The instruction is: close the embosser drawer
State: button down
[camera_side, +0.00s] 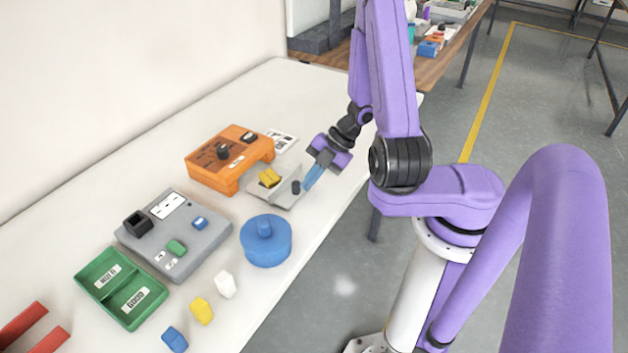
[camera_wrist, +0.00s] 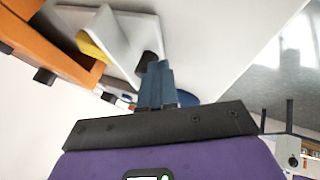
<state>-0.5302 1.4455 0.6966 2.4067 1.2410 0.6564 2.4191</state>
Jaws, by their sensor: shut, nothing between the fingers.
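The orange embosser (camera_side: 228,158) stands on the white table, with a dark knob on its top. Its grey drawer (camera_side: 286,196) is pulled out toward the front right, with a yellow piece (camera_side: 270,178) in it and a dark handle (camera_side: 296,187) at its outer end. My gripper (camera_side: 309,183) is shut and empty, its blue fingertips close beside the handle on its outer side. In the wrist view the fingertips (camera_wrist: 157,72) overlap the lower part of the dark handle (camera_wrist: 148,60); I cannot tell whether they touch. The drawer (camera_wrist: 120,37) and orange body (camera_wrist: 45,45) also show there.
A blue round lidded container (camera_side: 265,242) stands in front of the drawer. A grey panel (camera_side: 205,245), a green two-part tray (camera_side: 122,282) and small white, yellow and blue blocks lie nearer the camera. A printed card (camera_side: 281,140) lies behind the drawer. The table edge runs close to my gripper.

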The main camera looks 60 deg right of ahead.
aim_at(269, 175)
jog(key=w, duration=1)
jog(key=shift+w, duration=0.1)
